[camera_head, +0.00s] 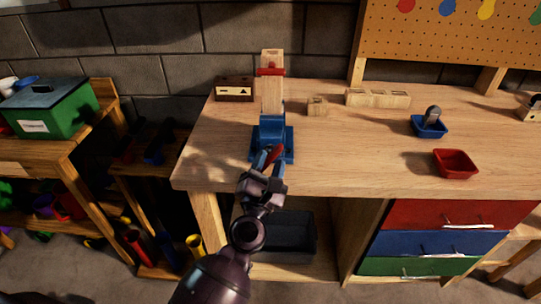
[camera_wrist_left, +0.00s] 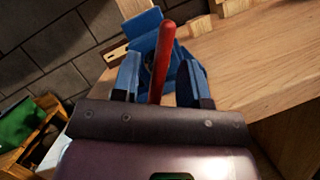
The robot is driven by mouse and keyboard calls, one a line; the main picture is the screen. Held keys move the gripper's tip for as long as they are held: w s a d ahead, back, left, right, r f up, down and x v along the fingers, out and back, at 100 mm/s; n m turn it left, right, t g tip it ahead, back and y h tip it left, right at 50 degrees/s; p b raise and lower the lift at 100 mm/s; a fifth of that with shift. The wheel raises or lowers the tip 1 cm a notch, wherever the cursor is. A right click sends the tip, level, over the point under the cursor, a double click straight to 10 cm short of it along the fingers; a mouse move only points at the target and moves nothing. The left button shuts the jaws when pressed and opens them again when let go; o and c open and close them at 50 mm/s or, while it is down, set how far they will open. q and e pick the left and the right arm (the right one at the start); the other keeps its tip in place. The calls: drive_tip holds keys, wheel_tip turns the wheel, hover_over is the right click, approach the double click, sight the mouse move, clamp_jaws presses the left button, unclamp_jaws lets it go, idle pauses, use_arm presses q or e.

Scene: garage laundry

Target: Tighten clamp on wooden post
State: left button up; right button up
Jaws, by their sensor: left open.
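A wooden post (camera_head: 272,90) stands upright at the left part of the workbench, with a red band (camera_head: 271,71) near its top. A blue clamp (camera_head: 271,131) sits at the foot of the post near the front edge. Its red handle (camera_head: 276,152) points toward me; the handle (camera_wrist_left: 161,60) also shows in the left wrist view. My left gripper (camera_head: 267,165) is at the clamp's front. In the left wrist view my left gripper (camera_wrist_left: 156,80) is open, with the red handle between its fingers. I cannot tell whether the fingers touch it. My right gripper is not in view.
The workbench (camera_head: 350,155) holds a wooden box (camera_head: 234,88), small wood blocks (camera_head: 377,98), a blue tray (camera_head: 429,128) and a red tray (camera_head: 456,163). Drawers (camera_head: 450,215) sit below. A green box (camera_head: 48,110) stands on the left shelf. The bench's middle is clear.

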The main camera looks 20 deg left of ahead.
use_arm(q)
drive_tip(key=shift+x, duration=0.95)
